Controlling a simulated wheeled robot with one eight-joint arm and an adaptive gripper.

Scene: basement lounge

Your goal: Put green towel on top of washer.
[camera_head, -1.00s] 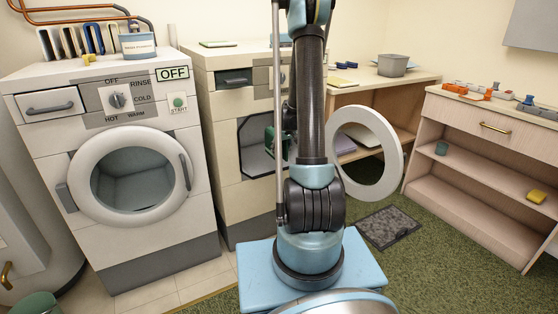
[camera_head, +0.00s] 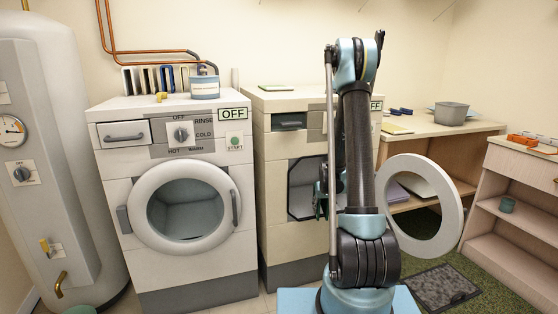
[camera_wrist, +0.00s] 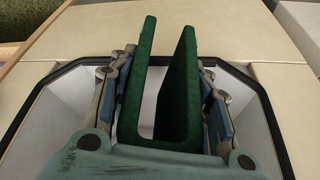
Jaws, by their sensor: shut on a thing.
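The green towel (camera_wrist: 183,90) is folded into a U shape and stands between the fingers of my gripper (camera_wrist: 162,75), which is shut on it. In the head view, a small green patch of the towel (camera_head: 318,206) shows beside my arm, at the door opening of the right-hand machine. The washer (camera_head: 190,277) is the white machine on the left, with a closed round door and a RINSE/COLD/HOT/WARM dial. Its top (camera_head: 125,103) holds a few items at the back. My arm hides most of my gripper in the head view.
The right-hand machine (camera_head: 282,238) has its round door (camera_head: 452,209) swung open to the right. A blue-labelled container (camera_head: 204,89) and a yellow item (camera_head: 161,97) stand on the washer. A tank (camera_head: 50,120) stands left. A low shelf (camera_head: 505,235) stands right.

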